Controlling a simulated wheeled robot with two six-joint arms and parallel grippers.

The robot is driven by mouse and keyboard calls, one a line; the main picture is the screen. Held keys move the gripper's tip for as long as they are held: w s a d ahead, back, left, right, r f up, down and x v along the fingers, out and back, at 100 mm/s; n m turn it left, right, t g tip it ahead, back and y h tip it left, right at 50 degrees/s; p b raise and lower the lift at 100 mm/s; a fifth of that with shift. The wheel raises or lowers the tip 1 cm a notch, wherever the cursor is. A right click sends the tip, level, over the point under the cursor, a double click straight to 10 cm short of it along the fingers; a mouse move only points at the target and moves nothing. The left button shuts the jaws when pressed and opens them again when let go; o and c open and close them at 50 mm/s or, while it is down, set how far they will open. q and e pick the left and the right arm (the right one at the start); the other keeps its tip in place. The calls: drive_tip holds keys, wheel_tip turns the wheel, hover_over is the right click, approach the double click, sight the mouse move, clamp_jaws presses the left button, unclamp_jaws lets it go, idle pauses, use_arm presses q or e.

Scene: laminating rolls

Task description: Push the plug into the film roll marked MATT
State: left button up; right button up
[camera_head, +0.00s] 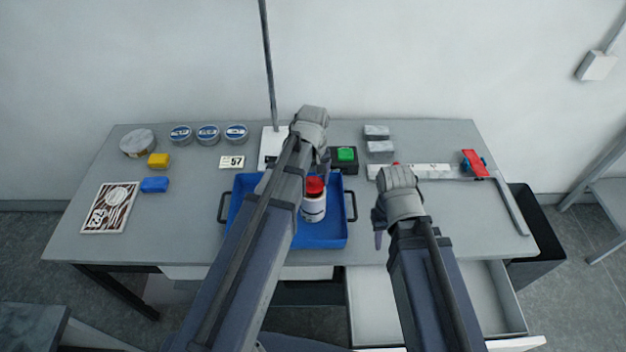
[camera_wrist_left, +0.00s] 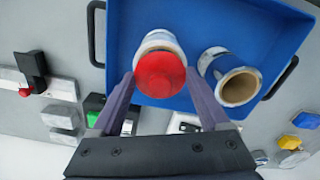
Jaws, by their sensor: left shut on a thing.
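A red plug (camera_head: 315,187) is in my left gripper (camera_head: 321,177), over the top of a white film roll (camera_head: 314,210) standing upright in the blue tray (camera_head: 245,183). In the left wrist view the plug (camera_wrist_left: 160,75) is between the fingers of my left gripper (camera_wrist_left: 161,80) and covers the core of that roll (camera_wrist_left: 158,40). I cannot tell how deep the plug sits. A second roll (camera_wrist_left: 237,84) with an open core stands beside it; my left arm hides it in the head view. The labels are not readable.
A green button box (camera_head: 345,155) stands behind the tray. Tins (camera_head: 208,134), yellow and blue blocks and a patterned card (camera_head: 110,208) lie at left. A ruler-like bar (camera_head: 435,170) and a red tool lie at right. An open drawer (camera_head: 480,290) juts out below the right front edge.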

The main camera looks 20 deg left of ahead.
use_arm(q)
drive_tip(key=shift+f+b, duration=0.95)
drive_tip(key=shift+f, duration=0.1)
drive_tip(key=shift+s+d+f, duration=0.1)
drive_tip(key=shift+s+f, duration=0.05)
drive_tip(key=shift+s, duration=0.15)
drive_tip(key=shift+s+d+f+b, duration=0.1)
drive_tip(key=shift+s+b, duration=0.15)
drive_tip(key=shift+b, duration=0.2)
drive_tip(key=o, duration=1.2)
drive_tip(key=shift+s, duration=0.1)
drive_tip(key=shift+w+r+p, duration=0.3)
drive_tip(key=shift+r+p, duration=0.35)
drive_tip(key=shift+p, duration=0.25)
wheel_tip(320, 180, up, 7)
drive_tip(key=p, duration=0.7)
drive_tip(key=shift+w+r, duration=0.1)
drive_tip(key=shift+r, duration=0.1)
drive_tip(key=shift+f, duration=0.1)
